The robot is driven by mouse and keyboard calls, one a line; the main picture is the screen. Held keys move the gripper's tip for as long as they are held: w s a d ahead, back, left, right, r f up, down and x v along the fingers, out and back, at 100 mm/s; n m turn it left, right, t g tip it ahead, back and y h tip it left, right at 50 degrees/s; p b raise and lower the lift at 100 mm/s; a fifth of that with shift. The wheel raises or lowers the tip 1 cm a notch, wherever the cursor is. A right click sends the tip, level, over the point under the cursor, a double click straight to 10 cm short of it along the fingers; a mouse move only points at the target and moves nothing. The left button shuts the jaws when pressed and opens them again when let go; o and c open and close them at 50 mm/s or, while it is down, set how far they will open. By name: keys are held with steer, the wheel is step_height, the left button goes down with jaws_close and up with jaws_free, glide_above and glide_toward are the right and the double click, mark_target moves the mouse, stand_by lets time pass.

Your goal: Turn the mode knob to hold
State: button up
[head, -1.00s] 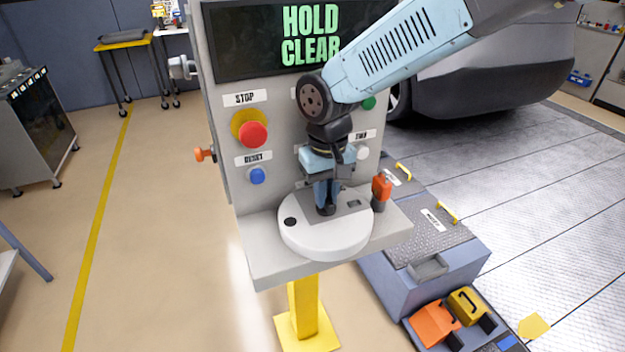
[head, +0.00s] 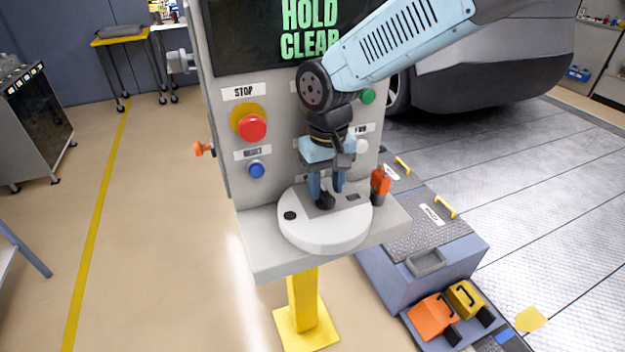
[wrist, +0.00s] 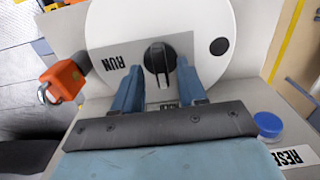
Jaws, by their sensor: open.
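The mode knob (wrist: 158,60) is black with a raised ridge, on a grey plate set in a white round dial (head: 325,238) on the console's shelf. In the wrist view the ridge runs roughly up and down the picture, with the RUN label (wrist: 124,63) to its left. Another label between the fingers is mostly hidden. In the head view the knob (head: 325,202) shows below my fingers. My gripper (head: 326,190) is open over the dial, pointing down. In the wrist view its blue fingers (wrist: 159,75) stand apart, one to each side of the knob's near end; contact is not visible.
The console's screen (head: 310,28) reads HOLD CLEAR. A red STOP button (head: 252,128) and a blue RESET button (head: 257,170) are on the panel behind. An orange-topped part (head: 380,182) stands close right of the dial, also visible in the wrist view (wrist: 65,80).

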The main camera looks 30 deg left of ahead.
step_height(320, 180, up, 13)
stand_by(0.4)
stand_by(0.4)
steer(key=w+d+r+m+t, duration=0.1)
steer(key=w+d+r+m, duration=0.15)
steer(key=d, duration=0.65)
steer(key=w+d+r+m+t, duration=0.1)
steer(key=w+d, duration=0.2)
steer(key=d, duration=0.5)
steer(key=w+d+r+m+t, duration=0.1)
steer(key=w+d+m, duration=0.15)
steer(key=d, duration=0.65)
steer(key=s+d+m+t, duration=0.1)
steer(key=s+d, duration=0.3)
steer(key=d, duration=0.7)
steer(key=s+d+f+m+t, duration=0.1)
steer(key=s+d+m, duration=0.3)
steer(key=d, duration=0.8)
steer(key=shift+d+f+t, duration=0.25)
steer(key=shift+d+t, duration=0.05)
